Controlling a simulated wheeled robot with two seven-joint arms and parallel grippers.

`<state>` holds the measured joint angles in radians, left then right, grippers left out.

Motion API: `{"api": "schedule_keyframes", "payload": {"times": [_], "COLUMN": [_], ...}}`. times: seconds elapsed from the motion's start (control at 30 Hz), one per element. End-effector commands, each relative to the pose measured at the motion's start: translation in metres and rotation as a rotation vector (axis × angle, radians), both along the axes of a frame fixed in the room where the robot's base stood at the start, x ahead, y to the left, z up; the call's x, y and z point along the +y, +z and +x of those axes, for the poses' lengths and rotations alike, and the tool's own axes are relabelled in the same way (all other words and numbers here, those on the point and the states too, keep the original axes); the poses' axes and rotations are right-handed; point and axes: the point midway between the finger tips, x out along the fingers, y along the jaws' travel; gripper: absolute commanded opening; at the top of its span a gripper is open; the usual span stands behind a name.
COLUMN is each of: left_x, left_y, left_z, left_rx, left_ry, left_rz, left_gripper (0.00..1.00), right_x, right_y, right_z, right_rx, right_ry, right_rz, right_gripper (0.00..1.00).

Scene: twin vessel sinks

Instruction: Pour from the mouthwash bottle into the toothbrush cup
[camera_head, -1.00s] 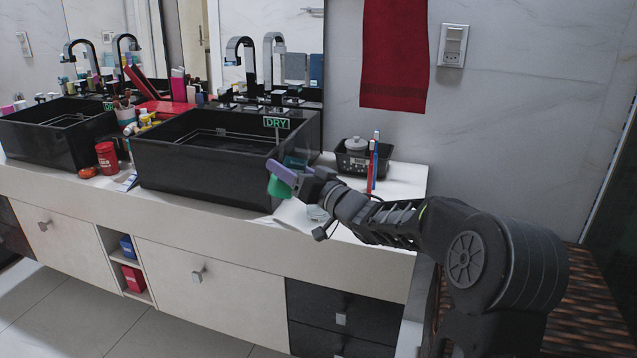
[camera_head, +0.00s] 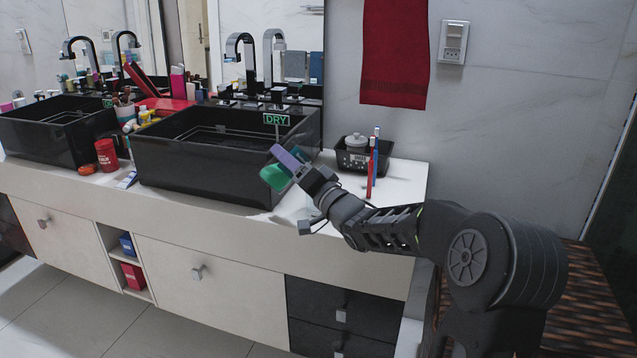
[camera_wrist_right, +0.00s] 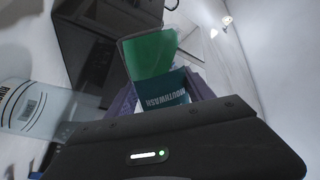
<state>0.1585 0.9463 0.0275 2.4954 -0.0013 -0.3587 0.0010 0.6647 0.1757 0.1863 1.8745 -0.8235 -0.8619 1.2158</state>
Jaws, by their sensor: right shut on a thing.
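My right gripper (camera_head: 290,165) is shut on the green mouthwash bottle (camera_head: 275,178), with purple fingers on either side of it. It holds the bottle tilted in the air at the front right corner of the right sink. In the right wrist view the bottle (camera_wrist_right: 150,55) shows its green body and a teal MOUTHWASH label between the fingers (camera_wrist_right: 160,92). A pale cylinder with dark print (camera_wrist_right: 28,108) stands left of the gripper there; it may be the toothbrush cup. In the head view that cup is not clear behind my arm. My left gripper is out of view.
The black right sink (camera_head: 215,165) is left of the bottle. Red and blue toothbrushes (camera_head: 373,160) stand upright beyond my forearm, before a black basket (camera_head: 355,158). A red can (camera_head: 107,155) stands between the sinks.

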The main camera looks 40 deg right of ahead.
Motion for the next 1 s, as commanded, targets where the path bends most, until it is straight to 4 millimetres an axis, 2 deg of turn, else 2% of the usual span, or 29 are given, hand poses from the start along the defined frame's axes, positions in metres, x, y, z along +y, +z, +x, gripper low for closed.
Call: {"api": "schedule_keyframes", "payload": {"times": [1.0], "left_x": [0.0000], "left_y": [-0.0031], "left_z": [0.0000], "left_rx": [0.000], "left_ry": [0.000], "left_rz": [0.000], "left_gripper": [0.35], "right_x": [0.0026], "right_y": [-0.0023], "right_z": [0.0004], "right_rx": [-0.011], "right_ry": [0.001], "right_rz": [0.064], "right_gripper": [0.10]}}
